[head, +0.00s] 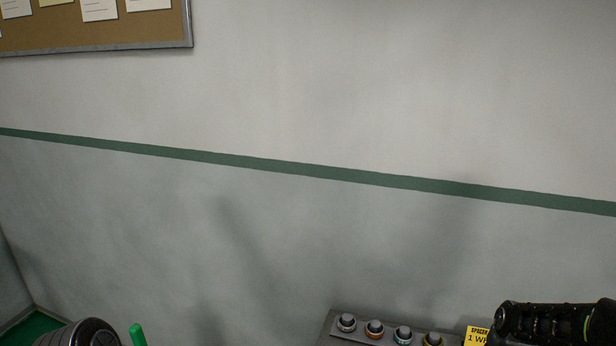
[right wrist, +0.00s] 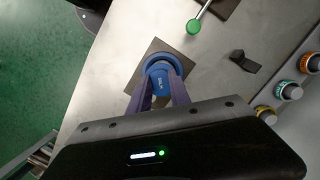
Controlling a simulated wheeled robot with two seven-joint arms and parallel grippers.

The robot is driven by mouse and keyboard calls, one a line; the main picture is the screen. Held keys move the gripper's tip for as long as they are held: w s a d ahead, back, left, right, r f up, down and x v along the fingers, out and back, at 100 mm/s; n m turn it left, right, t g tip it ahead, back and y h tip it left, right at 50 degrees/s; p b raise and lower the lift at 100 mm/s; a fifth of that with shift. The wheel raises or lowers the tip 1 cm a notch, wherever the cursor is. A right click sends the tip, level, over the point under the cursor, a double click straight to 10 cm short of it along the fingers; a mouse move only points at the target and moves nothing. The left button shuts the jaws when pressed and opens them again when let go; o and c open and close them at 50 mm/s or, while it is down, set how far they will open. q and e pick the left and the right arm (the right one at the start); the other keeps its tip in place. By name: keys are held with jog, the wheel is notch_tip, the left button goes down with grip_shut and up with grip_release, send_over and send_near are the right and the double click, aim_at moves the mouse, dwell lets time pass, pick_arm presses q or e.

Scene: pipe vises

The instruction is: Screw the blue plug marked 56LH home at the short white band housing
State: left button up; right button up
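In the right wrist view the blue plug (right wrist: 160,86) sits between the two purple fingers of my right gripper (right wrist: 160,76). The fingers touch it on both sides. Small marks show on its face, too small to read surely. A rounded blue rim shows around its far side, above a dark square plate (right wrist: 140,66) on the bench. I cannot tell whether the plug is seated in a housing, and no white band shows. In the head view neither gripper shows; a black link of my arm is at the lower right.
A grey rack (head: 330,335) with several dark round plugs having coloured rings stands at the bottom of the head view, beside a yellow sign (head: 477,336). A green-knobbed lever (right wrist: 194,26) and a black block (right wrist: 243,61) are near the right gripper. A wall fills the head view.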

jog(key=shift+o, duration=1.1)
jog(key=shift+r+m+p, duration=0.1)
jog(key=shift+m+p, duration=0.2)
jog(key=shift+m, duration=0.4)
jog(key=shift+m+t, duration=0.3)
jog(key=shift+m, duration=0.6)
jog(key=m, duration=0.4)
jog(key=shift+t, duration=0.4)
jog(key=m, duration=0.3)
jog(key=shift+t, duration=0.3)
jog(key=shift+c, duration=0.5)
